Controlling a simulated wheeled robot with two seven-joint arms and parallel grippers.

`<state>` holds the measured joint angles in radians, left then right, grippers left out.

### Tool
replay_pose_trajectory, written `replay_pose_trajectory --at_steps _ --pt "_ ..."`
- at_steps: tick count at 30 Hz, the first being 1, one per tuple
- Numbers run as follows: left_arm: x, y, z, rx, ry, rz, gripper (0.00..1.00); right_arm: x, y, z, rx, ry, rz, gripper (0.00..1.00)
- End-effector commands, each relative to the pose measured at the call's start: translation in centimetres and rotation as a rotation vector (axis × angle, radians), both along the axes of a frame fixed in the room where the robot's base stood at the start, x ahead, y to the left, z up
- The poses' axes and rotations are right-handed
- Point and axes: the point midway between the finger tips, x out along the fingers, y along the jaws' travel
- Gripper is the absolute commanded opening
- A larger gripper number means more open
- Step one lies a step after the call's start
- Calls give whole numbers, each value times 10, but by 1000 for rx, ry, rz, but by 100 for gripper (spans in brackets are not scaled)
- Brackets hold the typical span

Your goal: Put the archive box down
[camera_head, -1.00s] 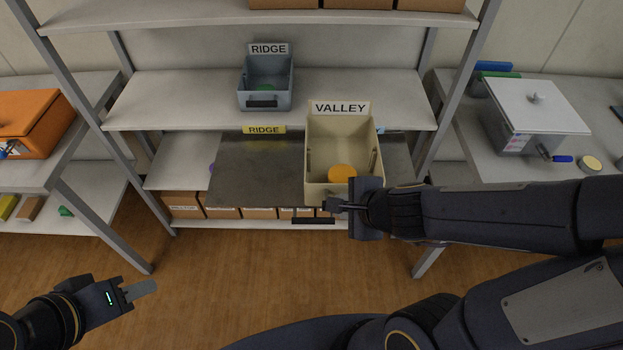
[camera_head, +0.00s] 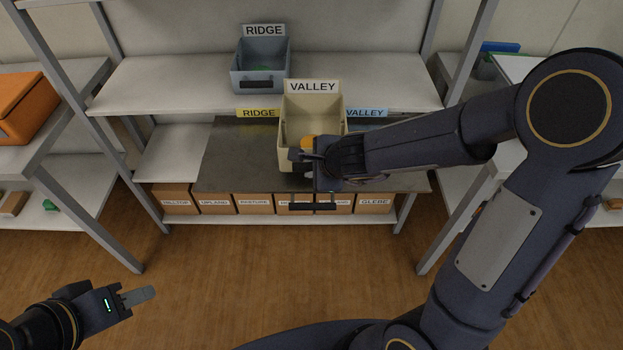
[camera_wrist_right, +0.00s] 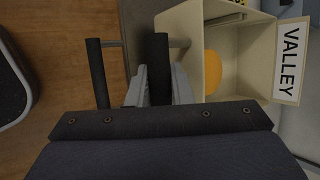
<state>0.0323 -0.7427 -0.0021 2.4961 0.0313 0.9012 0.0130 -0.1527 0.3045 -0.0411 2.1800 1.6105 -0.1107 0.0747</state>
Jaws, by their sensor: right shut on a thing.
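The archive box is a beige open box (camera_head: 284,145) marked VALLEY, with an orange round thing (camera_head: 309,141) inside. My right gripper (camera_head: 309,160) is shut on the box's dark front handle (camera_wrist_right: 160,60). The box also shows in the right wrist view (camera_wrist_right: 182,28). It is over the grey metal pull-out tray (camera_head: 235,160), between the yellow RIDGE label (camera_head: 258,113) and the blue VALLEY label (camera_head: 367,113). I cannot tell whether its base touches the tray. My left gripper (camera_head: 139,296) is low at the left, empty and away from the shelves.
A grey-blue RIDGE box (camera_head: 260,82) stands on the shelf above. The tray's front handle (camera_head: 313,206) lies just below my right gripper. Labelled cardboard boxes (camera_head: 254,203) line the bottom shelf. The tray's left part is clear.

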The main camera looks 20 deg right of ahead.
Motion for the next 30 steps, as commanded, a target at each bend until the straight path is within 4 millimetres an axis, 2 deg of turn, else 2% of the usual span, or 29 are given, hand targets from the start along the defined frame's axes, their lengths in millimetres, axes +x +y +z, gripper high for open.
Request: replay_pose_trajectory --at_steps 2,7,14,15,20,30 --pt "0 0 -11 0 0 0 36 7 2 -12 0 -1 1 0" --pt "0 0 -36 0 1 0 36 5 1 -36 -1 -3 1 0" --pt "0 0 -34 0 0 0 36 5 1 -35 0 -1 1 0" --pt "0 0 -35 0 0 0 36 4 1 -37 0 2 -1 21" --pt "0 0 -35 0 0 0 36 4 1 -36 0 1 -1 41" --pt "0 0 -30 0 0 0 36 2 0 -30 0 0 0 41"
